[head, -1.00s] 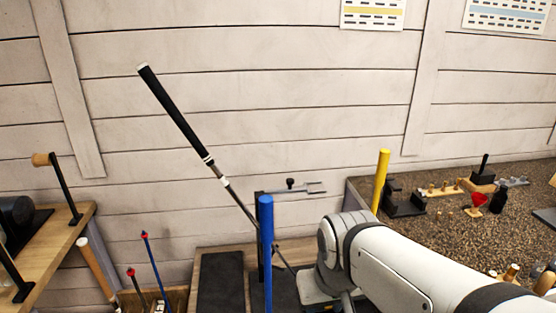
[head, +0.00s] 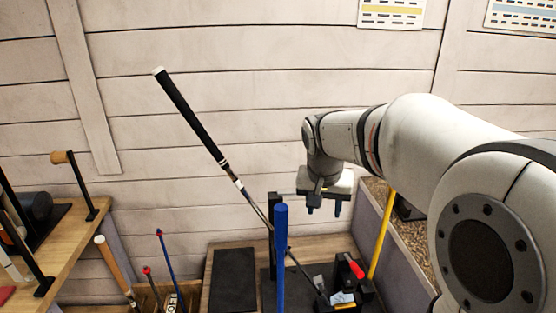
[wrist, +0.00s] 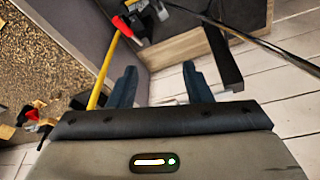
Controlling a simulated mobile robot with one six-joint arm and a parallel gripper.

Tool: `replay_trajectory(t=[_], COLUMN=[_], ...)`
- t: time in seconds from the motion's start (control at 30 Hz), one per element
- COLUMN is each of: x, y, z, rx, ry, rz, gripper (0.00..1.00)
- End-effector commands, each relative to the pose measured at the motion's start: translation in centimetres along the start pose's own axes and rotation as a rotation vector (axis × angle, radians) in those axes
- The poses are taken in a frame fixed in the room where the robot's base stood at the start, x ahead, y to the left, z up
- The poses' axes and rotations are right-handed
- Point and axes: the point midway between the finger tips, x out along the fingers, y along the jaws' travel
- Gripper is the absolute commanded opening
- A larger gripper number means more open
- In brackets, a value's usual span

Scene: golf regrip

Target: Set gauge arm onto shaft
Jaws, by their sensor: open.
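The golf club slants across the head view, with a black grip (head: 190,115) at upper left and a thin dark shaft (head: 252,207) running down to a black clamp near the floor stand. A black post (head: 271,240) stands beside the shaft, and a short piece of the gauge arm (head: 285,196) shows at its top. My gripper (head: 324,208) hides the rest of it. The gripper is open, fingers pointing down, just right of the post. In the wrist view my gripper (wrist: 159,70) has its fingers apart, with the post (wrist: 222,55) right of them.
A blue pole (head: 280,255) stands in front of the post. A yellow pole (head: 381,238) stands to the right by a grey panel. A red-handled item (head: 355,270) sits by the clamp. A wooden bench (head: 70,225) is at left.

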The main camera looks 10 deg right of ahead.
Motion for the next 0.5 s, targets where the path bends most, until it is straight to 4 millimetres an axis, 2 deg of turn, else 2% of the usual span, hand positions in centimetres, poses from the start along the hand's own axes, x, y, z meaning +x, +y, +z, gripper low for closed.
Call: replay_trajectory(t=[0.03,0.2,0.33,0.5], x=[-0.3,0.6,1.5,2.4], y=[-1.4,-5.3,-7.6,-9.1], z=[-2.8,-10.0,-13.6,-15.9], rx=[0.043,0.211,0.312,0.386], ry=[0.006,0.049,0.083,0.108], rz=[0.017,0.064,0.086,0.099], gripper=[0.45,0.45,0.45,0.45])
